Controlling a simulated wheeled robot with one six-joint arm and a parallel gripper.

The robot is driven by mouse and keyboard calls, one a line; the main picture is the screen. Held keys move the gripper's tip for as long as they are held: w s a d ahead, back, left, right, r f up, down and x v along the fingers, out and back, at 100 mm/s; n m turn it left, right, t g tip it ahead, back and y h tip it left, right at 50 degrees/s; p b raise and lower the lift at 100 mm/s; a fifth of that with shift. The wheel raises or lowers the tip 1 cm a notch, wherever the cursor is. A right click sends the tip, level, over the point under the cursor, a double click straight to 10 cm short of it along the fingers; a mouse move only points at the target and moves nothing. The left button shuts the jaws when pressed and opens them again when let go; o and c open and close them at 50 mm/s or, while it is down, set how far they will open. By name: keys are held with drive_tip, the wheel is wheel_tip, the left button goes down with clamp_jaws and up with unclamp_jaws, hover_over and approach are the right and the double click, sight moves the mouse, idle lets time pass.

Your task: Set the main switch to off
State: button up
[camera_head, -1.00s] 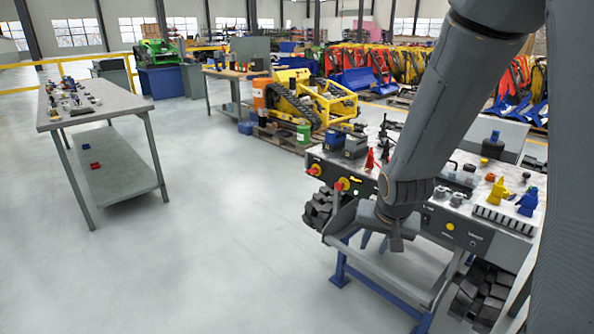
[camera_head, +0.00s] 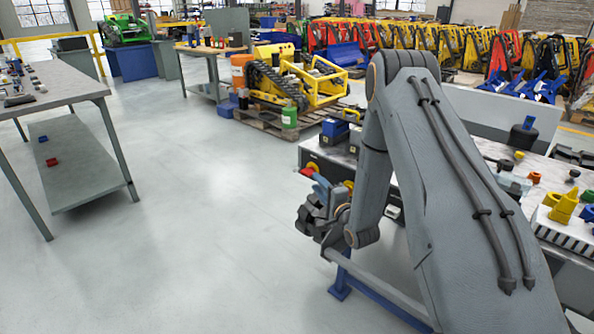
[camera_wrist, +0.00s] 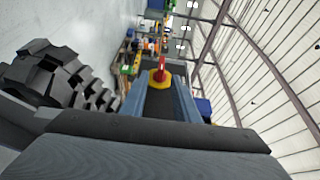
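A red rotary handle on a yellow disc (camera_wrist: 160,78) is in the middle of the wrist view, its red part pointing up the picture. In the head view a red handle (camera_head: 307,171) shows at the left end of the control panel. My gripper (camera_wrist: 158,90) is open and empty. Its two blue-grey fingers appear on either side of the yellow disc in the wrist view. In the head view my gripper (camera_head: 322,187) is small, close to the red handle; I cannot tell whether it touches.
A grey table (camera_head: 70,93) stands at the left. The floor between is clear.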

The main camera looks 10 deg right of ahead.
sight(308, 176)
drive_tip(key=x, duration=0.3)
drive_tip(key=a+x, duration=0.1)
drive_tip(key=x, duration=0.3)
drive_tip(key=shift+s, duration=0.15)
drive_tip(key=shift+w+a, duration=0.1)
drive_tip(key=shift+w, duration=0.45)
clamp_jaws()
